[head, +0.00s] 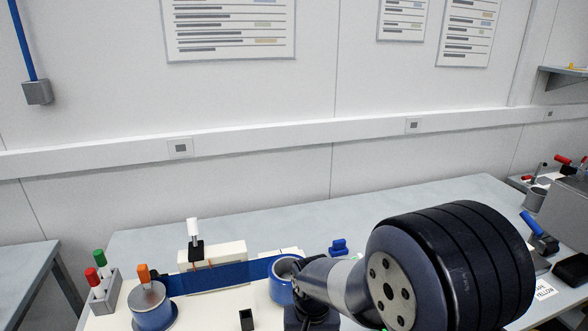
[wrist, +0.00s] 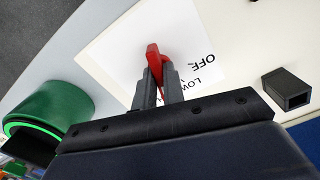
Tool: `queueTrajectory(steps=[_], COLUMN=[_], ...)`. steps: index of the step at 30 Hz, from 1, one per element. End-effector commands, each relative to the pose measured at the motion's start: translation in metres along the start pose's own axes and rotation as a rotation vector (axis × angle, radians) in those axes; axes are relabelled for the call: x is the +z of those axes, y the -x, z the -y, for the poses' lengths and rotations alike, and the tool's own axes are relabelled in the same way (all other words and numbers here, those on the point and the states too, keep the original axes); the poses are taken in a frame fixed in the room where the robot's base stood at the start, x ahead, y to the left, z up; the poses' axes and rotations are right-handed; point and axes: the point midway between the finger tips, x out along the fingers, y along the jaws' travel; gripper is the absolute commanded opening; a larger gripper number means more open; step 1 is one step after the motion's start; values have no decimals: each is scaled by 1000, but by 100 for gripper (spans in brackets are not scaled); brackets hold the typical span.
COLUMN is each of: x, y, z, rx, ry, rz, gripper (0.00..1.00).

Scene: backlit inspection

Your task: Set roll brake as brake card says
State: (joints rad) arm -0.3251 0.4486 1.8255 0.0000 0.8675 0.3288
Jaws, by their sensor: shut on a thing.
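In the wrist view my gripper (wrist: 160,84) is shut on a red lever (wrist: 154,58). The lever stands over a white plate (wrist: 112,47) printed with OFF and LOW; further lettering is hidden behind the fingers. The lever's base is hidden, so I cannot tell which mark it points at. In the head view my arm covers the lever and gripper. A blue roll (head: 284,290) has a blue strip (head: 225,275) running left to another blue roll (head: 152,308). A small white card (head: 545,289) at the right partly reads YELLOW; I cannot tell whether it is the brake card.
A green roll (wrist: 50,118) lies left of the gripper. A black hollow block (wrist: 290,90) stands to the right. In the head view a grey holder (head: 105,296) has red and green handles. A white-knobbed post (head: 194,236) stands behind the strip. The rear table is mostly clear.

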Motion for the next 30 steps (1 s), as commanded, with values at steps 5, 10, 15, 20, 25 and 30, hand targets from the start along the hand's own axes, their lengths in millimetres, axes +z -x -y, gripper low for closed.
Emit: queueTrajectory(steps=[5,10,15,20,25,30], x=[0,0,0,0,0,0], y=[0,0,0,0,0,0], z=[0,0,0,0,0,0], rx=[0,0,0,0,0,0], ry=[121,205,208,243,378,423], rz=[0,0,0,0,0,0], gripper=[0,0,0,0,0,0])
